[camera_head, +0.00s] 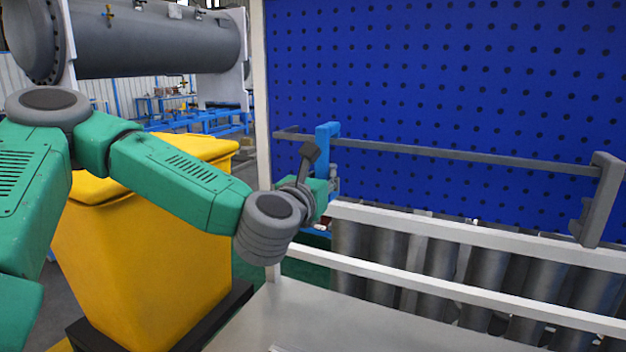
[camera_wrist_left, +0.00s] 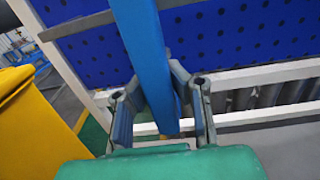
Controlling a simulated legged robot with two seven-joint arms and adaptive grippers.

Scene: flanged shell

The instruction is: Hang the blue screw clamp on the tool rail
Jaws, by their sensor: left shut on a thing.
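The blue screw clamp (camera_head: 323,140) is at the left part of the grey tool rail (camera_head: 460,153), with its top end standing above the bar. My left gripper (camera_head: 328,188) is shut on the clamp below the rail. In the left wrist view the clamp's long blue bar (camera_wrist_left: 143,50) runs between the two fingers of my left gripper (camera_wrist_left: 163,100) and crosses in front of the rail (camera_wrist_left: 78,24). I cannot tell whether the clamp rests on the rail. Its lower part is mostly hidden by the gripper in the head view. My right gripper is not in view.
A blue perforated panel (camera_head: 450,75) stands behind the rail. The rail's right bracket (camera_head: 598,200) sticks out. White frame bars (camera_head: 450,284) run below, above a bare grey table (camera_head: 340,325). A yellow bin (camera_head: 140,260) stands under my left arm. The rail right of the clamp is free.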

